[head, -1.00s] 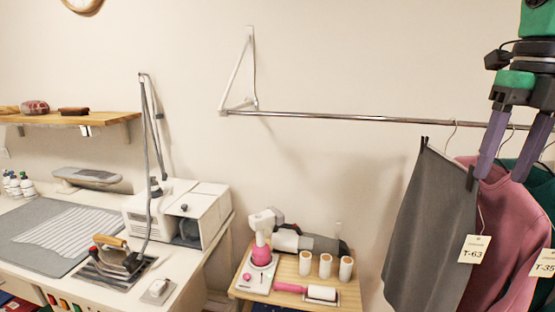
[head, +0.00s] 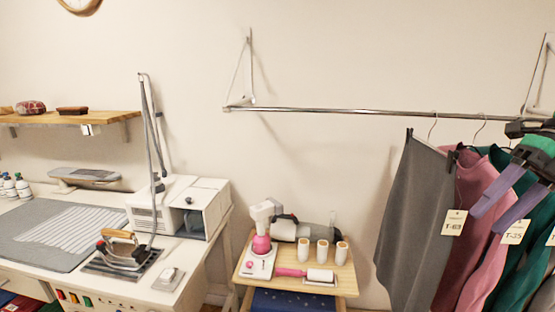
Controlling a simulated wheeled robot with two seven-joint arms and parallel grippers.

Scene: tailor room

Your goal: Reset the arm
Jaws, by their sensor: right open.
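My right gripper (head: 492,208) is at the right side of the head view, with its two purple fingers apart and pointing down and left. It is open and nothing shows between the fingers. It is in front of the hanging pink garment (head: 473,188) and the green garment (head: 520,215); whether it touches them I cannot tell. My left gripper is not in view.
A metal rail (head: 330,112) on wall brackets carries the garments, with a grey skirt (head: 415,215) leftmost. A small wooden table (head: 345,282) holds a pink-and-white steamer (head: 262,238) and rollers. An ironing table stands left.

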